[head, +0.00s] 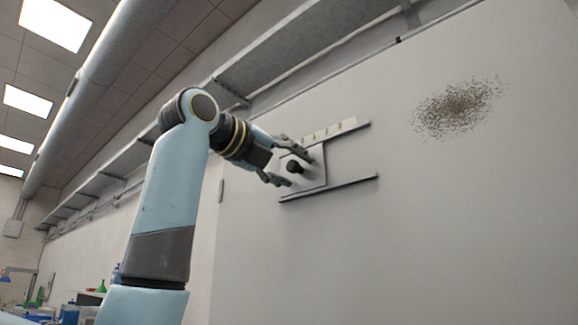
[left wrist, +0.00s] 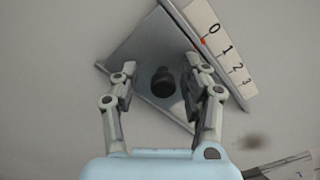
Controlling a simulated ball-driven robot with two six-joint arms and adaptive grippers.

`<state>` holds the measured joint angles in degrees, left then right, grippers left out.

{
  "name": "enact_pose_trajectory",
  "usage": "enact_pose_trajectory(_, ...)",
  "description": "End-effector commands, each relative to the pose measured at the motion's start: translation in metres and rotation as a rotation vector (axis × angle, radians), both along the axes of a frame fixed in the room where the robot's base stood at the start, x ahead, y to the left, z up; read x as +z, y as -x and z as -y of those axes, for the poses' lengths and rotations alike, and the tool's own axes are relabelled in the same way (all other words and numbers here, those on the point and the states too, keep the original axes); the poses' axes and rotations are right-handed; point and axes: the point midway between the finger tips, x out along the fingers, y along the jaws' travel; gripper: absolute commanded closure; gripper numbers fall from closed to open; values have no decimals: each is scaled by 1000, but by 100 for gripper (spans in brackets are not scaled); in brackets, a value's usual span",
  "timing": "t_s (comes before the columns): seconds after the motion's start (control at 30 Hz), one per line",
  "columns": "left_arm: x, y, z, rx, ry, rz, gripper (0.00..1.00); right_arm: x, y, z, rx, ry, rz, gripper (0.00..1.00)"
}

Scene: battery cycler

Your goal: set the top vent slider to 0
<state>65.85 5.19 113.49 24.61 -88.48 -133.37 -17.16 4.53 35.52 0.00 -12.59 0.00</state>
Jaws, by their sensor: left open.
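The vent slider is a grey plate (left wrist: 150,45) with a black knob (left wrist: 163,82) standing out from it. In the head view the plate (head: 318,174) sits toward the left end of its two rails, with the knob (head: 295,167) on its left part. A white number strip (left wrist: 222,48) runs along one side, showing 0, 1, 2 and 3. A small red mark (left wrist: 203,41) lies close to the 0. My left gripper (head: 297,164) is open, its fingers on either side of the knob; in the left wrist view (left wrist: 161,66) a gap shows beside the knob. My right gripper is out of view.
The lower rail (head: 330,187) sticks out of the pale wall panel. A dark speckled patch (head: 457,108) marks the panel at the upper right.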

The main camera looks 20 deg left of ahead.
Motion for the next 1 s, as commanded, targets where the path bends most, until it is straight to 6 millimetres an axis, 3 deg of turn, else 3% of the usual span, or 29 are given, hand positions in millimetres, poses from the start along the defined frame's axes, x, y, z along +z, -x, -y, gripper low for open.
enact_pose_trajectory(0.17, 1, 11, -5, 2, 0, 4, 54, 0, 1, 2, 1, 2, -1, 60)
enact_pose_trajectory(0.6, 0, 95, -38, 6, -4, 4, 54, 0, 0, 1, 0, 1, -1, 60)
enact_pose_trajectory(0.8, 0, 111, -42, 3, -1, 0, 54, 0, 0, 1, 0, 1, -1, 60)
enact_pose_trajectory(1.0, -1, 113, -42, 1, 1, -1, 54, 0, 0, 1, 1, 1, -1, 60)
